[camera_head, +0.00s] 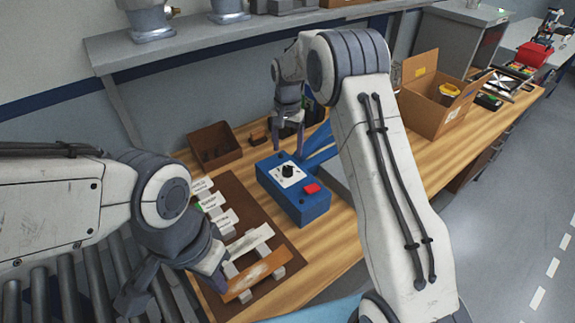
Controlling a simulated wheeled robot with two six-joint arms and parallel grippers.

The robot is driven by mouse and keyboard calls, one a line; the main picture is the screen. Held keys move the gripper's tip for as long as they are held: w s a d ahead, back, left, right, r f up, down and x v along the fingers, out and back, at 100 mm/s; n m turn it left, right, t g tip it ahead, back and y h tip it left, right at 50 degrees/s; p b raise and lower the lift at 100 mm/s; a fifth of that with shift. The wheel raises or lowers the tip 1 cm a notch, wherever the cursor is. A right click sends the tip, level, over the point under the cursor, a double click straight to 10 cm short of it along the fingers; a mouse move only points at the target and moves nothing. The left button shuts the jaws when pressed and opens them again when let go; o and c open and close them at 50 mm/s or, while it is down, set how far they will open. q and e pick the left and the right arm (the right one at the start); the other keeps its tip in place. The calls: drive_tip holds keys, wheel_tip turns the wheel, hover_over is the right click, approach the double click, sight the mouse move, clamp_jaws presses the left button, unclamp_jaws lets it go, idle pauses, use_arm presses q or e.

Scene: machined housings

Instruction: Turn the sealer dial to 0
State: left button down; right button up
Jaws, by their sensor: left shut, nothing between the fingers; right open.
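The sealer (309,209) is a blue box on the wooden bench. Its dial (288,171) is a black knob on a white plate on the top face; its markings are too small to read. A red button (312,189) sits in front of the dial. My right gripper (288,150) is open, pointing down above the far side of the sealer, apart from the dial as far as I can see. My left gripper (217,284) is shut and empty, low at the left over the brown board.
A brown board (290,246) with white labelled blocks and bars lies left of the sealer. A brown tray (216,150) stands behind it. A blue bracket-like part (320,150) is behind the sealer. An open cardboard box (430,112) stands to the right. Rollers (70,285) are at the lower left.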

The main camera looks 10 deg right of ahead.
sight(287, 168)
wheel_tip(287, 168, down, 8)
drive_tip(key=shift+f+p, duration=0.15)
drive_tip(key=shift+p, duration=0.9)
clamp_jaws()
